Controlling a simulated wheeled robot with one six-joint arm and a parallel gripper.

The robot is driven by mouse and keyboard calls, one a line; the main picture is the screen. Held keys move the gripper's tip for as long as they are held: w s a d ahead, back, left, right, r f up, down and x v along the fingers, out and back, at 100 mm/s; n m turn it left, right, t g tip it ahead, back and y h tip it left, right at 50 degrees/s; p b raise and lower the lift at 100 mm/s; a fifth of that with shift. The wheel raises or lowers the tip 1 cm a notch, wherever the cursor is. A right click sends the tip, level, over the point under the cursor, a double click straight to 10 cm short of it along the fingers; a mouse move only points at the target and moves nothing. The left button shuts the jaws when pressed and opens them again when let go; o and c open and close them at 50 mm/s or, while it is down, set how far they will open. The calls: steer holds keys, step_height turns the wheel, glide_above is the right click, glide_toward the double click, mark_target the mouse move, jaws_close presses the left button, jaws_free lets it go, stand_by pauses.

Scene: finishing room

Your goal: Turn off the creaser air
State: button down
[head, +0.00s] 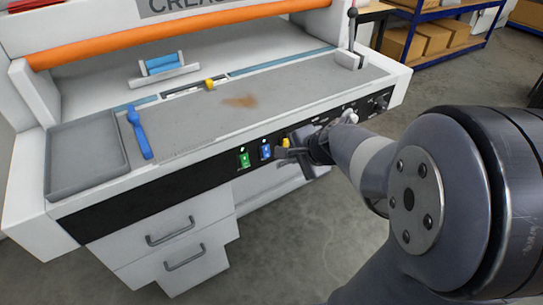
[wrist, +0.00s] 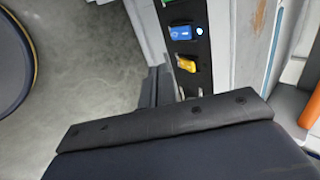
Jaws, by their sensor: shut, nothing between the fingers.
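The creaser (head: 205,130) is a white machine with a black control strip along its front edge. On the strip are a green switch (head: 243,160), a blue switch (head: 265,152) and a yellow switch (head: 286,143). Their labels are too small to read, so I cannot tell which is the air. In the wrist view the blue switch (wrist: 180,33) has a lit lamp beside it, and the yellow switch (wrist: 186,64) sits nearest my fingers. My gripper (head: 285,153) is shut and empty, in front of the strip just below the yellow switch. I cannot tell whether it touches.
A white knob (head: 350,117) and a dark knob (head: 381,103) sit farther right on the strip, close to my arm. A blue tool (head: 138,133) and a grey tray (head: 85,160) lie on the bed. Drawers (head: 170,230) are below. The floor in front is clear.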

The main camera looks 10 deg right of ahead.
mark_target(266, 153)
steer(key=x, duration=0.4)
steer(key=w+r+b+x, duration=0.1)
steer(key=x, duration=0.8)
steer(key=shift+w+a+r+b, duration=0.25)
steer(key=shift+w+r+b, duration=0.05)
steer(key=shift+w+r, duration=0.05)
steer(key=b, duration=0.2)
steer(key=shift+w+t+b, duration=0.2)
steer(key=shift+t+b, duration=0.1)
steer(key=shift+b, duration=0.05)
steer(key=shift+r, duration=0.1)
steer(key=shift+r+p, duration=0.75)
